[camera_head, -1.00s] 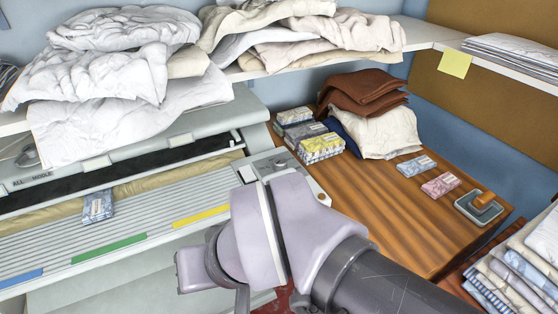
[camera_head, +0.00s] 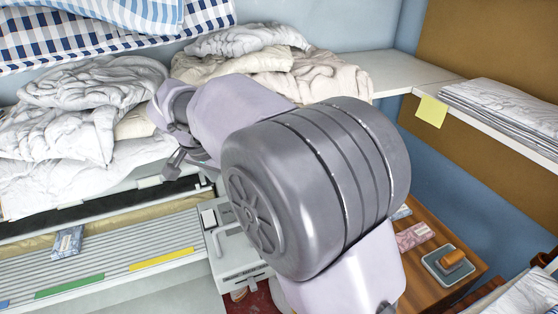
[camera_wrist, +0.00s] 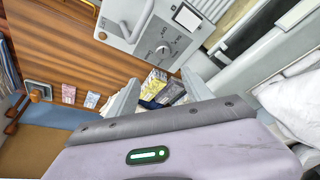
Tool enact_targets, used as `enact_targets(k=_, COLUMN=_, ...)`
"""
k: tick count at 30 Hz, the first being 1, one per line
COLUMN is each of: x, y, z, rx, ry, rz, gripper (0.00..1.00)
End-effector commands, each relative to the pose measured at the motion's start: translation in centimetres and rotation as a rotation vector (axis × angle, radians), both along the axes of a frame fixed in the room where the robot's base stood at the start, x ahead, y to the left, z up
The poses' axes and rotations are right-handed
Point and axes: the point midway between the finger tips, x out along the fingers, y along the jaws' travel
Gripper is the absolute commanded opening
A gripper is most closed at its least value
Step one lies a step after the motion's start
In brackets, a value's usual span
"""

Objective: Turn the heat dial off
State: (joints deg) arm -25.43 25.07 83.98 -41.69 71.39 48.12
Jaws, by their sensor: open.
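The heat dial (camera_wrist: 163,49) is a small round grey knob on the ironer's light control panel (camera_wrist: 140,25) in the wrist view. Markings surround it, too small to read surely. My gripper (camera_wrist: 160,77) is open, its two pale fingers pointing towards the panel. In the head view, part of the panel (camera_head: 238,258) shows below my arm, and the dial is hidden. My gripper (camera_head: 178,160) is partly seen there, at the left end of my arm.
A white switch (camera_wrist: 187,17) sits beside the dial. Small patterned boxes (camera_wrist: 157,82) stand on the wooden table (camera_wrist: 60,50). Crumpled white linen (camera_head: 75,115) lies on the shelf above the ironer. A small box (camera_head: 68,242) lies on the slatted ironer table.

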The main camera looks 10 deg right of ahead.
Motion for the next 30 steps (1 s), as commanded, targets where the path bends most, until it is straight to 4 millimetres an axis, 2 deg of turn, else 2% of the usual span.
enact_targets(k=5, x=1.0, y=-0.4, z=-3.2, rx=-0.004, ry=0.001, rz=-0.006, gripper=0.59)
enact_targets(k=12, x=3.3, y=-1.9, z=-10.2, rx=-0.003, ry=0.002, rz=-0.006, gripper=0.59)
enact_targets(k=18, x=4.9, y=-3.0, z=-14.6, rx=-0.002, ry=0.000, rz=-0.005, gripper=0.59)
enact_targets(k=23, x=5.6, y=-3.4, z=-16.2, rx=-0.002, ry=0.000, rz=-0.005, gripper=0.59)
enact_targets(k=30, x=5.7, y=-3.5, z=-16.3, rx=-0.002, ry=-0.001, rz=-0.004, gripper=0.59)
